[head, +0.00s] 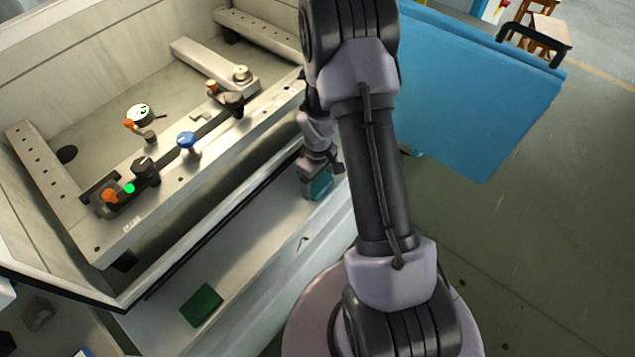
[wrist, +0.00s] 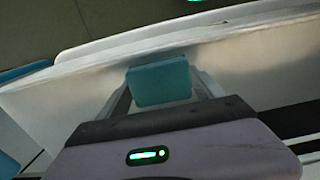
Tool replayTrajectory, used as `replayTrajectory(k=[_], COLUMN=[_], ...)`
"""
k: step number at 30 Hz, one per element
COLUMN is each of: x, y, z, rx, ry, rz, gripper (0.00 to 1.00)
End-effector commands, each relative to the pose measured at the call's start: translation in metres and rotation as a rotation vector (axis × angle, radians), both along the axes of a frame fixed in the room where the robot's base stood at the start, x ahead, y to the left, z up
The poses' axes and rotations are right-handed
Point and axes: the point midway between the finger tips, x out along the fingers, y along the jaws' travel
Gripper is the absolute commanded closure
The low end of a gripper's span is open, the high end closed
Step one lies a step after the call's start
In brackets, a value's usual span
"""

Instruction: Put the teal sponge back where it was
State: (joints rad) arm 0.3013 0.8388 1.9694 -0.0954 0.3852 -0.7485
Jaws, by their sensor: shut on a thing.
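The teal sponge (head: 320,186) is a small block held by my gripper (head: 322,172) over the right part of the pale ledge in front of the machine. In the wrist view the teal sponge (wrist: 160,82) sits between the two fingers of my gripper (wrist: 163,90), which are shut on it. I cannot tell whether its underside touches the ledge. My arm hides part of the area to the right of it in the head view.
A dark green block (head: 201,305) lies on the pale ledge (head: 250,245) at lower left. The machine bed (head: 85,165) with knobs and clamps stands behind the ledge. A blue panel (head: 475,95) is at right. The ledge between the green block and my gripper looks mostly clear.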

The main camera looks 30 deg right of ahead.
Motion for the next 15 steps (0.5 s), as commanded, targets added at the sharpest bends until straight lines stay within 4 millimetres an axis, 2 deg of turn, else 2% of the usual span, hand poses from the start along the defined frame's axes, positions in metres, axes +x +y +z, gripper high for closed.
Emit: replayTrajectory(k=[5, 6, 9, 15], x=[-0.0002, -0.0002, -0.0002, -0.0002], y=[0.0002, 0.0002, 0.0002, 0.0002], z=[-0.0022, -0.0027, -0.0017, -0.0015], rx=[0.0, 0.0, 0.0, 0.0], ry=[0.0, 0.0, 0.0, 0.0], rz=[0.0, 0.0, 0.0, 0.0], gripper=[0.62, 0.22, 0.02, 0.02])
